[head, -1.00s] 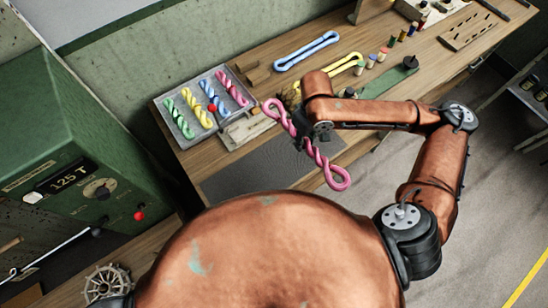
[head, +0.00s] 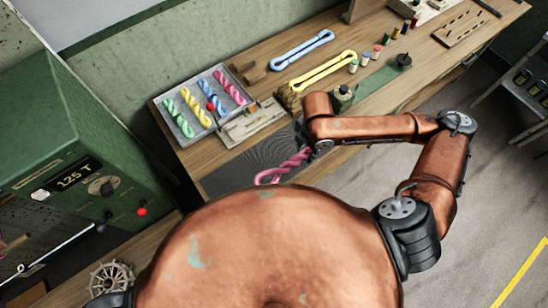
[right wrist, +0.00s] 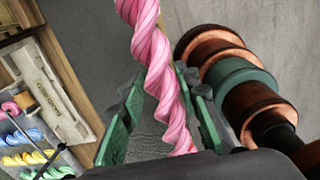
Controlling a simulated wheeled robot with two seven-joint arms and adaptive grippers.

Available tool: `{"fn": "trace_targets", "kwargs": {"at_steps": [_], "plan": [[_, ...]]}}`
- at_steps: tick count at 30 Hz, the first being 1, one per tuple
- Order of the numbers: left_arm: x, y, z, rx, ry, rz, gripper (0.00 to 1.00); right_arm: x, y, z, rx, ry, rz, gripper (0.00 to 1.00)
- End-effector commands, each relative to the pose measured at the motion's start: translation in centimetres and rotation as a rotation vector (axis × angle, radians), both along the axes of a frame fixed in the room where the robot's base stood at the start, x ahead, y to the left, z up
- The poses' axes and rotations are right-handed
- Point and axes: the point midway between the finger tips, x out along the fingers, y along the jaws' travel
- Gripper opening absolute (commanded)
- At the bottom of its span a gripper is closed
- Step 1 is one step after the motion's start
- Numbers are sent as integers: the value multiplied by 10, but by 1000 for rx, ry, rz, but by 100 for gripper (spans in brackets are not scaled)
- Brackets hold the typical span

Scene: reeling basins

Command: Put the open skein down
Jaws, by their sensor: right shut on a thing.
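My right gripper (head: 308,143) is shut on a pink twisted skein (head: 286,168). In the head view the skein slants down to the left over the dark mat (head: 236,165) near the table's front edge, its lower loop showing and its other end hidden by my arm. In the right wrist view the pink skein (right wrist: 152,50) runs between the green finger pads (right wrist: 158,118). I cannot tell whether it touches the mat. Two open skeins, blue (head: 304,49) and yellow (head: 322,70), lie flat at the back of the table. My left gripper is not in view.
A grey tray (head: 172,127) with several twisted skeins stands left of the mat. A pale block-like fixture (head: 250,124) lies beside it. A bottle (head: 342,97) and several spools stand to the right. A green machine (head: 60,150) stands at left.

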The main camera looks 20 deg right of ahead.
Motion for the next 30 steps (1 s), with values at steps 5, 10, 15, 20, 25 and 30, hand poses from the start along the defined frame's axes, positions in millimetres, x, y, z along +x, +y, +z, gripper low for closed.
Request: {"fn": "trace_targets", "kwargs": {"at_steps": [5, 10, 15, 20, 25, 30], "plan": [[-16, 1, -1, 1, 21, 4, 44, 24, 39, -19, 4, -1, 1, 0], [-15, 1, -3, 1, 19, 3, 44, 43, 66, -44, 1, 3, -3, 0], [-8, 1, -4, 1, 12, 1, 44, 55, 83, -69, 1, 0, -3, 0], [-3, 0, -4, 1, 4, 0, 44, 60, 89, -79, -1, -1, -4, 0], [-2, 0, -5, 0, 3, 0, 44, 64, 97, -89, 0, 0, -4, 0], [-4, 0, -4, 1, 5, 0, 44, 64, 96, -115, 0, 0, -4, 0]]}}
